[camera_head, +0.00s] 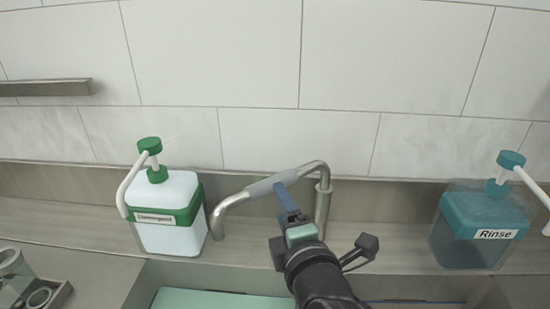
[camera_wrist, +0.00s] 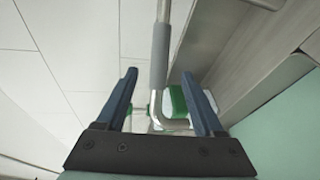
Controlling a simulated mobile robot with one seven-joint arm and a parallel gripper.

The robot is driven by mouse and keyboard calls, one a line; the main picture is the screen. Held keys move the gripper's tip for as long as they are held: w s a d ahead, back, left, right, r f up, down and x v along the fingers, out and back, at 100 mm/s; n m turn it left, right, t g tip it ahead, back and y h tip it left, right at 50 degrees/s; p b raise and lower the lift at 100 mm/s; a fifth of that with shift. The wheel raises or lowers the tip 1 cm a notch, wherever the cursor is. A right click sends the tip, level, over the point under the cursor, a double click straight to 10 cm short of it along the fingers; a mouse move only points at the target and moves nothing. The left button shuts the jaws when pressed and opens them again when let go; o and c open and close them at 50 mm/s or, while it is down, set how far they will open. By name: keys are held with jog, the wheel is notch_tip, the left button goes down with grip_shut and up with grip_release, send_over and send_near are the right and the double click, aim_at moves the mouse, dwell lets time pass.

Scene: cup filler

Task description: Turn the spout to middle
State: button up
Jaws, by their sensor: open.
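The metal spout (camera_head: 240,198) with a grey sleeve (camera_head: 270,184) reaches left from its upright post (camera_head: 322,210) in the head view. Its bent-down tip is close to the white and green pump bottle. My gripper (camera_head: 283,189) is at the sleeve, right of its middle. In the wrist view the open fingers (camera_wrist: 160,73) stand one on each side of the spout, with the sleeve (camera_wrist: 160,55) between them and a gap on both sides. Neither finger visibly presses on it. My gripper hides the near side of the post's base in the head view.
The white and green pump bottle (camera_head: 170,238) stands on the counter left of the spout tip. A teal "Rinse" pump bottle (camera_head: 480,228) stands at the right. The tiled wall (camera_head: 260,140) is behind. A pale green surface (camera_head: 215,299) lies below in front. Glass containers (camera_head: 14,272) are at the left edge.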

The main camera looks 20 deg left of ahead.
aim_at(268, 179)
jog(key=p+x, duration=0.2)
jog(key=x, duration=1)
jog(key=shift+w+a+p, duration=0.2)
jog(key=shift+w+p, duration=0.05)
jog(key=shift+p, duration=0.1)
jog(key=shift+f, duration=0.1)
grip_shut()
dwell(0.9)
